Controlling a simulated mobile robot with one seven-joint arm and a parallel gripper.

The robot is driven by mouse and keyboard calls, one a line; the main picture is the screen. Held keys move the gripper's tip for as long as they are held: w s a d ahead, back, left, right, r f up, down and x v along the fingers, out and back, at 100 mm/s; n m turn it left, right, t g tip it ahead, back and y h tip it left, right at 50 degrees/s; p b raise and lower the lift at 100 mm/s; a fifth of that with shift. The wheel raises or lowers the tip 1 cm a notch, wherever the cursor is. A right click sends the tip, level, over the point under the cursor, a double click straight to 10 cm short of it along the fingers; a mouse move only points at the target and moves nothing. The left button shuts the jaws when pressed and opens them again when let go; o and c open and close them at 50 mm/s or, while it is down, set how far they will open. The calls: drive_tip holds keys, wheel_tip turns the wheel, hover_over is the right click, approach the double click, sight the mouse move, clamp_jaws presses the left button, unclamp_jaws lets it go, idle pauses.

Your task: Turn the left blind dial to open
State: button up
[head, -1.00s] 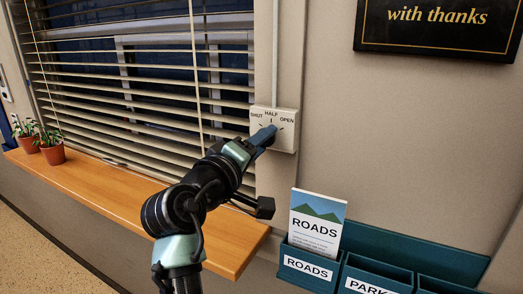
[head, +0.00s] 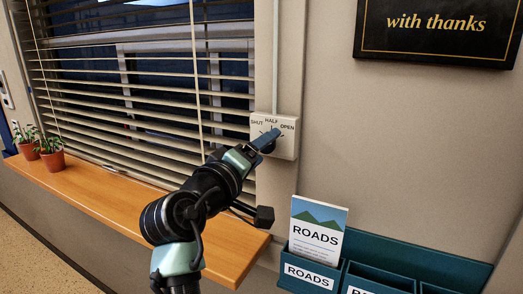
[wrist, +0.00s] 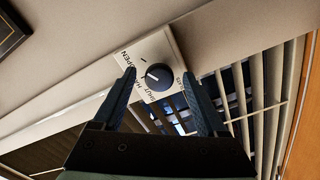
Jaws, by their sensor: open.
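The blind dial box (head: 286,146) is a cream plate on the wall right of the window, marked SHUT, HALF and OPEN. Its round dark knob (wrist: 160,77) shows in the wrist view, with a white mark pointing roughly toward HALF. My gripper (head: 271,137) is at the dial in the head view and hides part of it. In the wrist view my gripper (wrist: 161,74) is open, one finger on each side of the knob, with gaps visible. The blind (head: 150,100) has tilted slats with dark window showing between them.
A wooden sill (head: 115,198) runs below the blind, with potted plants (head: 51,154) at its left end. A teal leaflet rack (head: 372,275) holding a ROADS leaflet (head: 317,232) is below right of the dial. A black sign (head: 437,28) hangs above. The wall between is clear.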

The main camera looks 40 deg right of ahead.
drive_tip(key=b+v, duration=0.2)
drive_tip(key=v, duration=1.1)
drive_tip(key=w+a+r+t+y+p, duration=0.2)
drive_tip(key=a+r+t+y+p, duration=0.25)
drive_tip(key=a+r+t, duration=0.75)
drive_tip(key=s+a+r+n+t+y+p, duration=0.1)
drive_tip(key=s+a+r+t+y+p, duration=0.1)
drive_tip(key=s+a+r+t+y, duration=0.6)
wheel_tip(320, 180, up, 7)
drive_tip(key=s+a+y, duration=0.2)
drive_tip(key=y, duration=0.2)
drive_tip(key=shift+s+a+n+t, duration=0.2)
drive_tip(key=shift+a+n+t, duration=0.05)
drive_tip(key=shift+n+t, duration=0.05)
